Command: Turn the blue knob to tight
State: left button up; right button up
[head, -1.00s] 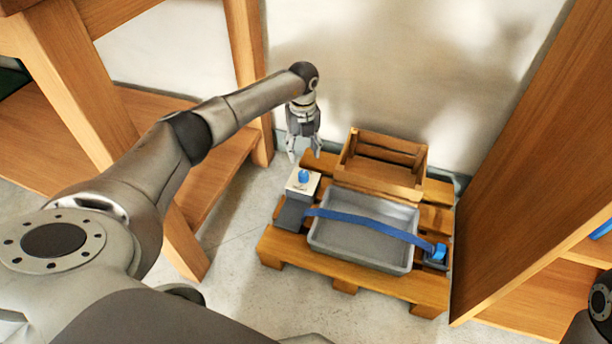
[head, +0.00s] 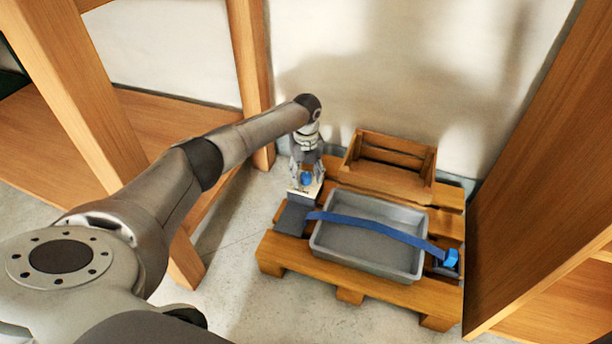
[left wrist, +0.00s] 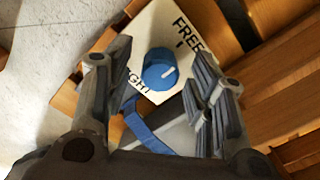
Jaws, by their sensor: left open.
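The blue knob (left wrist: 160,70) sits on a white plate (left wrist: 158,28) with the word FREE at its upper right and a partly hidden word ending in GHT at its lower left. In the head view the knob (head: 306,178) is on the box at the pallet's left end. My left gripper (head: 306,176) points down at the knob from above. In the left wrist view its open fingers (left wrist: 152,82) stand on either side of the knob, apart from it. My right gripper is not seen.
A grey tray (head: 322,262) lies on the wooden pallet (head: 385,295) with a blue strap (head: 375,227) across it. A wooden crate (head: 392,180) stands behind the tray, near the wall. Wooden shelving stands at left and right.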

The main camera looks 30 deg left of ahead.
pick_arm(q)
jog(key=c, duration=1)
